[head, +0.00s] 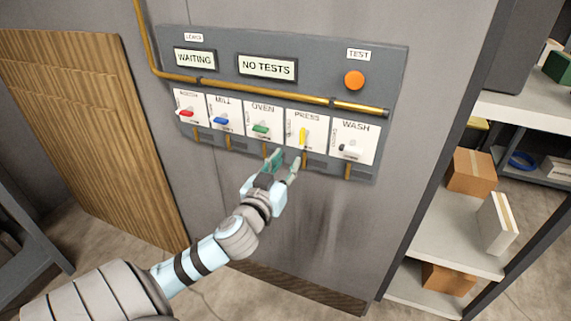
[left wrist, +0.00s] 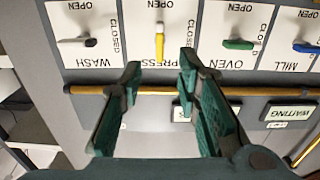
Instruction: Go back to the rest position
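My left gripper (head: 283,161) is open in front of the lower edge of the grey lever panel (head: 225,45), below the OVEN and PRESS plates. In the left wrist view the panel appears upside down, and the spread green fingers of my left gripper (left wrist: 160,70) have nothing between them. The yellow PRESS lever (head: 303,136) shows beyond the gap between the fingertips, with clear space on both sides; it also shows in the left wrist view (left wrist: 159,45). My right gripper is in neither view.
The panel also has red (head: 186,113), blue (head: 221,121), green (head: 261,128) and WASH (head: 350,149) levers, an orange TEST button (head: 354,80), and displays reading WAITING (head: 194,59) and NO TESTS (head: 267,67). Shelves with boxes (head: 471,171) stand right; a wooden panel (head: 90,130) is left.

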